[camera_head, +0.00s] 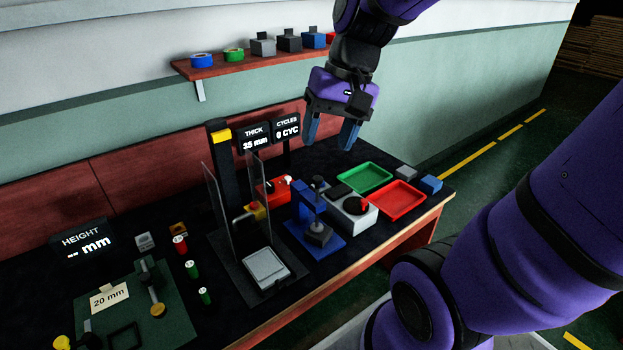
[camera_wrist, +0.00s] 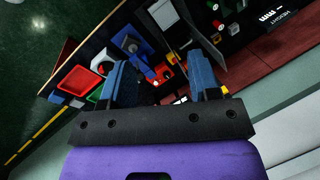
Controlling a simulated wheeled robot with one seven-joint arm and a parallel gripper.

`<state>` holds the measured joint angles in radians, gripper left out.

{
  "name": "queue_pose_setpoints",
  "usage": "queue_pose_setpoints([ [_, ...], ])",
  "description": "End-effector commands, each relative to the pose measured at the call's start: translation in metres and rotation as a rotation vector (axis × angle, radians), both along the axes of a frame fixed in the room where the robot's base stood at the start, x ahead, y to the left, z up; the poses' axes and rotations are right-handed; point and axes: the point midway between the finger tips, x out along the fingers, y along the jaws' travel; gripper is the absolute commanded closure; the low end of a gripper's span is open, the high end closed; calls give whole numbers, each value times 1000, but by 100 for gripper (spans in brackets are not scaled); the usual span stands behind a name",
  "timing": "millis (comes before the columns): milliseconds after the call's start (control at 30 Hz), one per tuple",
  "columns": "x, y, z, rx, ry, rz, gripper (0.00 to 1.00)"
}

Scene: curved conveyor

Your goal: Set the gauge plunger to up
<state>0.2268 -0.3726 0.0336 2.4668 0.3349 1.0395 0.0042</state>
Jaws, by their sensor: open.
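A blue stand (camera_head: 303,205), which looks like the gauge, stands on the dark table right of the middle. Its plunger (camera_head: 317,226) hangs over a dark grey block (camera_head: 318,236) and seems to be down, touching or nearly touching it; the exact contact is too small to tell. A dark knob (camera_head: 318,183) shows at its upper back. My gripper (camera_head: 329,143) is open and empty, pointing down, above and behind the stand.
A clear-sided press (camera_head: 270,268) stands left of the stand. A white box with a red dial (camera_head: 352,222), a green tray (camera_head: 365,177) and a red tray (camera_head: 401,199) lie right. The THICK display (camera_head: 254,138) reads 35 mm. A shelf (camera_head: 245,64) runs along the wall.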

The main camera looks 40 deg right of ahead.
Motion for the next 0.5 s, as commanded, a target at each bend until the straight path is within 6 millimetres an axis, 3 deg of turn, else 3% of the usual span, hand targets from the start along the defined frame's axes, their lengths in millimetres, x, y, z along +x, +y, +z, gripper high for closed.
queue_pose_setpoints([
  [500, 72, -34, -75, 502, 374, -423, 44],
])
